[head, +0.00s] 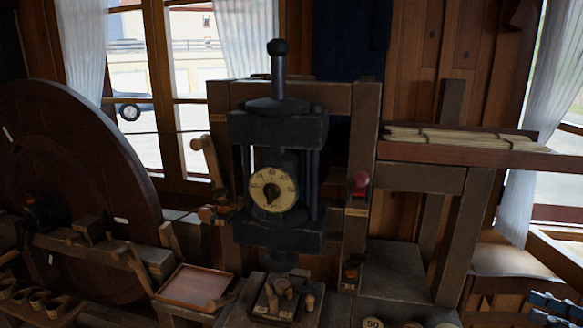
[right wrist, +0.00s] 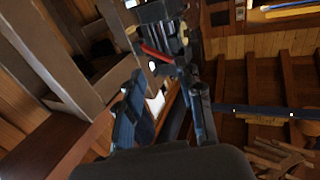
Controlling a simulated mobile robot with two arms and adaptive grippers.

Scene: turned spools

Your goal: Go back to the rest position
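My right gripper (head: 553,306) shows at the bottom right corner of the head view, dark and partly cut off by the edge. In the right wrist view its two dark fingers (right wrist: 166,95) stand apart with a gap between them, and I see nothing held there. The right gripper is away from the bench pieces. My left gripper is not in the head view. Several small turned wooden pieces (head: 281,294) stand on a block below the black press (head: 279,130) with its pale dial.
A large dark wheel (head: 75,165) fills the left. A shallow wooden tray (head: 194,287) lies at the lower middle. A shelf (head: 470,153) with pale rods is at the right. In the right wrist view, scattered wood pieces (right wrist: 280,155) lie at the lower right.

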